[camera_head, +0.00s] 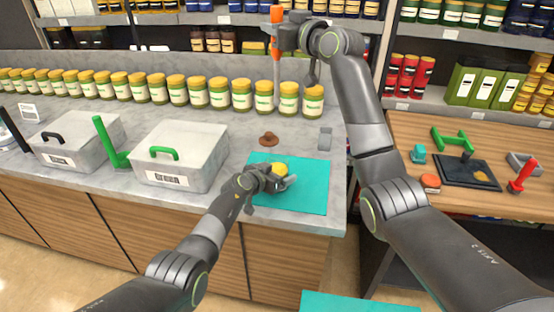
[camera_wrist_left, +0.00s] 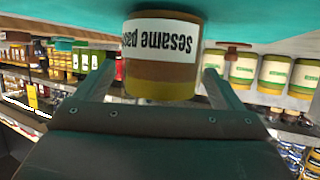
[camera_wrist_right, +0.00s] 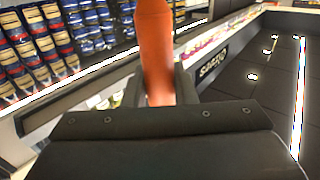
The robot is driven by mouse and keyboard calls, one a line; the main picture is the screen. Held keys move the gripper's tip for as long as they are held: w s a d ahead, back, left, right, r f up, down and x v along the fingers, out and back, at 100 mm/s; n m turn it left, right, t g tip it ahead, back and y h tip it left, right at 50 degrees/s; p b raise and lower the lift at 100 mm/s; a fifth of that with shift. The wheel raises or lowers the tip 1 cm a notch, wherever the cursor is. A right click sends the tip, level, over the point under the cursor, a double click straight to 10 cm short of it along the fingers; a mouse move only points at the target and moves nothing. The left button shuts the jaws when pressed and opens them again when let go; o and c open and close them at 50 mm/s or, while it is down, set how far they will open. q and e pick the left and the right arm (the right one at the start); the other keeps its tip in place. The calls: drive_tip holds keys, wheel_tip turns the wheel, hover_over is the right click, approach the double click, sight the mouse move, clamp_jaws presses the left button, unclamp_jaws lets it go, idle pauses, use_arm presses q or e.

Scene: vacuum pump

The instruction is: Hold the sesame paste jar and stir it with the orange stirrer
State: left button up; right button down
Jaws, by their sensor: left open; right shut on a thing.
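The sesame paste jar (camera_head: 280,169) stands on the teal mat (camera_head: 308,190), its yellow top showing past my left gripper (camera_head: 282,182). In the left wrist view the jar (camera_wrist_left: 162,60) appears upside down between the two open fingers, with a gap on each side. My right gripper (camera_head: 279,36) is raised above the counter and shut on the orange stirrer (camera_head: 275,17). The stirrer hangs upright, its pale shaft pointing down toward the row of jars. Its orange handle (camera_wrist_right: 155,45) fills the middle of the right wrist view.
A row of yellow-lidded jars (camera_head: 219,94) lines the back of the counter. A brown lid-like piece (camera_head: 268,138) and a grey bracket (camera_head: 324,139) lie behind the mat. A wooden table (camera_head: 420,150) with tools is right.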

use_arm(q)
drive_tip(key=shift+w+d+f, duration=0.15)
drive_tip(key=shift+w, duration=0.15)
drive_tip(key=c, duration=1.3)
use_arm(e)
wheel_tip(320, 180, down, 27)
idle(0.7)
